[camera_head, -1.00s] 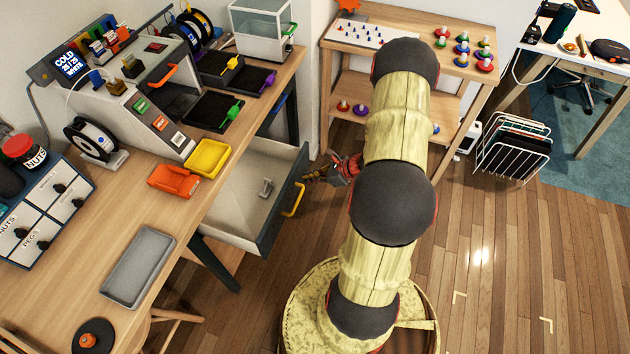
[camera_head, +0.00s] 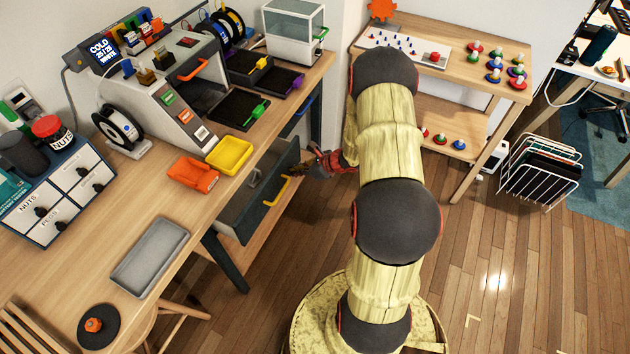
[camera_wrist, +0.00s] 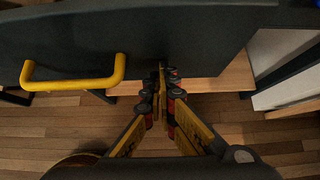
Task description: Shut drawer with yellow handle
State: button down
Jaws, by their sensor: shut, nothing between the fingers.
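The drawer has a dark front (camera_head: 258,208) and a yellow handle (camera_head: 277,192). My gripper (camera_head: 296,170) is shut and empty at the right part of the drawer front. In the wrist view my fingertips (camera_wrist: 161,82) are at the dark front (camera_wrist: 190,40), right of the yellow handle (camera_wrist: 75,75) and not on it. Whether they touch the front is unclear.
The worktable (camera_head: 120,222) carries a printer (camera_head: 160,95), an orange tray (camera_head: 193,174), a yellow tray (camera_head: 230,155) and a grey tray (camera_head: 150,255). A shelf table (camera_head: 470,75) stands behind my arm. A wire rack (camera_head: 540,170) stands at right. Open floor lies at lower right.

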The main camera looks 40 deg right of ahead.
jog(key=w+a, duration=0.1)
jog(key=w, duration=0.2)
jog(key=w+a+b, duration=0.1)
jog(key=w+a, duration=0.1)
jog(key=w, duration=0.2)
jog(key=w+a, duration=0.1)
jog(key=w, duration=0.2)
jog(key=shift+w+a, duration=0.2)
jog(key=shift+w, duration=0.25)
jog(key=shift+r, duration=0.1)
